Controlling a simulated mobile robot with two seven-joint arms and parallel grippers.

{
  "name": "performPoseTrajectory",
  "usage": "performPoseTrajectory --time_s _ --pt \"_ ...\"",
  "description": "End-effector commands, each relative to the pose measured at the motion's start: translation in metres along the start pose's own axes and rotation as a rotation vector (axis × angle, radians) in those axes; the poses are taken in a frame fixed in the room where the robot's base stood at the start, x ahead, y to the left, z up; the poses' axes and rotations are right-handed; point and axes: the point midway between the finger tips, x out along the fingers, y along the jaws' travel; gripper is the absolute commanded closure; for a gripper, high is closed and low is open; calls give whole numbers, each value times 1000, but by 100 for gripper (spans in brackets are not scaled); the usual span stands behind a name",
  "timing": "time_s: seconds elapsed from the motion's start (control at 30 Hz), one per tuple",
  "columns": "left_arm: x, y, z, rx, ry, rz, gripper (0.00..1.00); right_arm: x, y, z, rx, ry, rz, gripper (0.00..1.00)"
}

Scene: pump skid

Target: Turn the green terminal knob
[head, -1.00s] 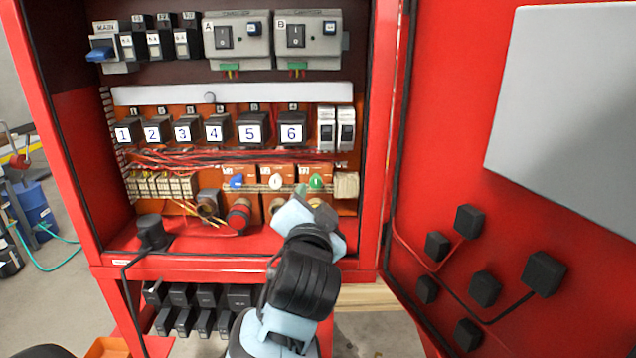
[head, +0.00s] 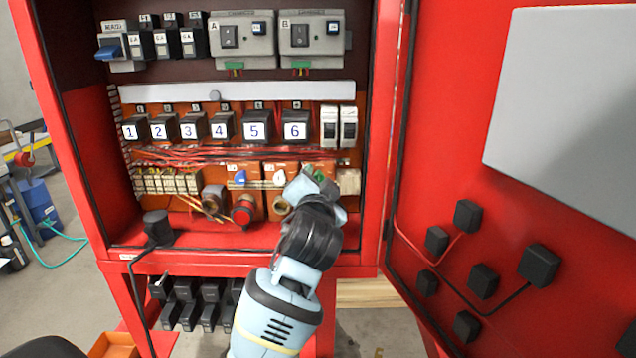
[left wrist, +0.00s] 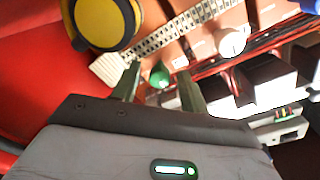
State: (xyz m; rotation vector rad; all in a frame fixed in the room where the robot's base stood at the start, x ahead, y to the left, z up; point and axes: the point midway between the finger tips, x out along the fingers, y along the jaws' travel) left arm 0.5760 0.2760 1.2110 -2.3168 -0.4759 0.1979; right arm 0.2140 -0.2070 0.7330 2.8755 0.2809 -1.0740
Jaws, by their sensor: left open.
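The green terminal knob (left wrist: 159,76) shows between the two fingers of my left gripper (left wrist: 158,71) in the left wrist view. The fingers stand apart on either side of the knob; I cannot tell whether they touch it. In the head view my left gripper (head: 316,181) is in front of the right end of the terminal row and hides most of the green knob. The white knob (left wrist: 232,41) is beside it, and the blue knob (head: 239,178) is farther left in the head view. My right gripper is not in view.
The red cabinet's open door (head: 440,190) is at the right. Numbered breakers (head: 254,130) sit above the terminals. A red round connector (head: 243,211) and a black plug (head: 157,227) are lower left.

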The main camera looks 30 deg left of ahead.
Motion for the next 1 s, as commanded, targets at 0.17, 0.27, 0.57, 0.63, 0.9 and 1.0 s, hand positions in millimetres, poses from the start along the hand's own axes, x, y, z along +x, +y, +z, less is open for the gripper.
performPoseTrajectory --time_s 0.17,0.27,0.57,0.63,0.9,1.0 --pt "0 0 0 0 0 0 68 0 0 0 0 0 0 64" --pt "0 0 0 0 0 0 81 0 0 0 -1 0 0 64" --pt "0 0 0 6 0 1 100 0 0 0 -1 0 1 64" --pt "0 0 0 17 0 1 100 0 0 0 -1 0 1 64" --pt "0 0 -1 139 -3 5 100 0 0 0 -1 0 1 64" --pt "0 0 -1 218 -4 7 100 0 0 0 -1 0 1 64"
